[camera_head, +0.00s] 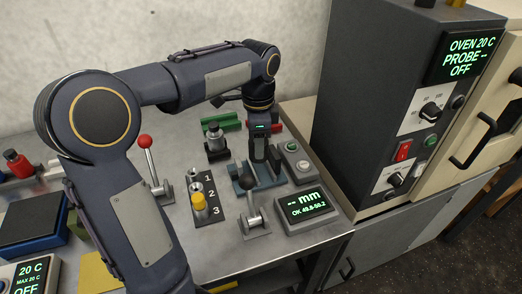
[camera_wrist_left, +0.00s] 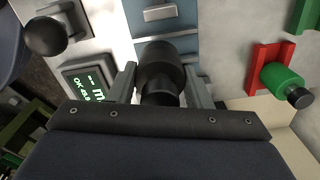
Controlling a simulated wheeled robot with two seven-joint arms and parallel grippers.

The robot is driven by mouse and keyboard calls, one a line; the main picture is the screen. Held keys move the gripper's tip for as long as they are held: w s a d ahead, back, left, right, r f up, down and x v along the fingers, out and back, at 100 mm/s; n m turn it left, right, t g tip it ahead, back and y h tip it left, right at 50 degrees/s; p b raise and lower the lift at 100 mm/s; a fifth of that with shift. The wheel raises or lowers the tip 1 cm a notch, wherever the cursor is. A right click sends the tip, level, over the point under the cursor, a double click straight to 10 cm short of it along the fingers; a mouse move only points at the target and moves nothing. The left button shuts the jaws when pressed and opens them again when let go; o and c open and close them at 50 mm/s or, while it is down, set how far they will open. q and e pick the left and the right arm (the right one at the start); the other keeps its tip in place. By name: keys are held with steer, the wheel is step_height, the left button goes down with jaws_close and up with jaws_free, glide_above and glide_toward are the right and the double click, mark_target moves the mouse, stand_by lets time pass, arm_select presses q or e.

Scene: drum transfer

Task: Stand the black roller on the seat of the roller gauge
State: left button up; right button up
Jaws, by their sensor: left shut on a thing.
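My left gripper (camera_head: 259,150) points down over the roller gauge (camera_head: 266,184), a blue-grey fixture in the middle of the bench. In the left wrist view the black roller (camera_wrist_left: 160,68) sits between the two grey fingers of the same gripper (camera_wrist_left: 163,90), which is shut on it. The gauge (camera_wrist_left: 143,48) shows behind the roller as a blue-grey body. The roller covers part of it, so I cannot tell whether the roller touches the seat. In the head view the gripper largely hides the roller. My right gripper is not in view.
The gauge display (camera_head: 304,206) reads "-- mm". A black-knobbed lever (camera_head: 254,216) stands close left of it, and a button box (camera_head: 297,161) to the right. A red-knobbed lever (camera_head: 152,166) and a numbered block (camera_head: 207,210) stand left. A green roller (camera_wrist_left: 280,80) lies beyond. The oven (camera_head: 380,90) rises right.

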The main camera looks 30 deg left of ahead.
arm_select(q)
steer(key=shift+w+f, duration=0.45)
steer(key=shift+f, duration=0.05)
steer(key=shift+w+f, duration=0.15)
steer(key=shift+f, duration=0.8)
steer(key=shift+w+f, duration=0.1)
steer(key=shift+f, duration=0.8)
steer(key=shift+f+b, duration=0.15)
steer(key=shift+b, duration=0.15)
steer(key=o, duration=1.2)
steer(key=shift+o, duration=0.2)
